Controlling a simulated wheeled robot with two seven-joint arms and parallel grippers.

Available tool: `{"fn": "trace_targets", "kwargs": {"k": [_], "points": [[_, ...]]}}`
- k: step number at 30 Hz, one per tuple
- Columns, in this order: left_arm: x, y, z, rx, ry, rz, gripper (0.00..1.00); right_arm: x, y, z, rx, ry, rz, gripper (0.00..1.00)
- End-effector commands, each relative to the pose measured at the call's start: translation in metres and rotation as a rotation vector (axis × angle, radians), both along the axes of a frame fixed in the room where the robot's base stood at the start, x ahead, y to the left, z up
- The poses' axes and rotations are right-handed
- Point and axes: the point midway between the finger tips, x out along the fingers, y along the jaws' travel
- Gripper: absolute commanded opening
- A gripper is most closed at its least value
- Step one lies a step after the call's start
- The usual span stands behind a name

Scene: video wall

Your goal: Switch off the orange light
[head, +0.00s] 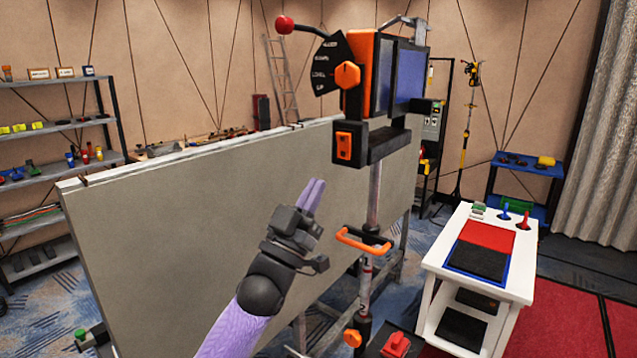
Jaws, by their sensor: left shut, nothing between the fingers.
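An orange and black light (369,70) stands on a pole in the upper middle of the head view, with its panels facing right. On its left side are a dark lettered plate with an orange knob (347,75) and a lever with a red ball (284,25). An orange switch (344,146) sits on the black box under the lamp head. My left gripper (313,193) is shut and empty, fingers pointing up, below and left of the switch, apart from it in the picture. My right gripper is not in view.
A large grey panel (200,240) stands behind my left arm. An orange handle (363,239) sticks out from the pole near my gripper. Shelves (55,130) stand at far left.

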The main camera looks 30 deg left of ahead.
Motion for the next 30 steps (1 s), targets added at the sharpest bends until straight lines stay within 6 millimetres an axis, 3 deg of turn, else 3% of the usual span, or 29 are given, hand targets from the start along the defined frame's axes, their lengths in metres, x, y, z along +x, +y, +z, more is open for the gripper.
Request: {"fn": "trace_targets", "kwargs": {"k": [3, 9, 27, 29, 30], "points": [[-0.013, 0.001, -0.023, 0.000, 0.002, 0.000, 0.00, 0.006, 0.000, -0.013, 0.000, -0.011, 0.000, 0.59], [-0.034, 0.003, -0.049, -0.001, 0.001, 0.001, 0.00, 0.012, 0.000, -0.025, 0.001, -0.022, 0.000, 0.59], [-0.041, 0.004, -0.056, -0.001, 0.000, 0.001, 0.00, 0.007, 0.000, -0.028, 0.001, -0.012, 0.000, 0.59], [-0.040, 0.004, -0.063, -0.002, 0.014, 0.004, 0.00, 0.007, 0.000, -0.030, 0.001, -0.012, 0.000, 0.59], [-0.036, 0.005, -0.077, -0.007, 0.045, 0.011, 0.00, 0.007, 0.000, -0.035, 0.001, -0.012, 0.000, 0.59]]}}
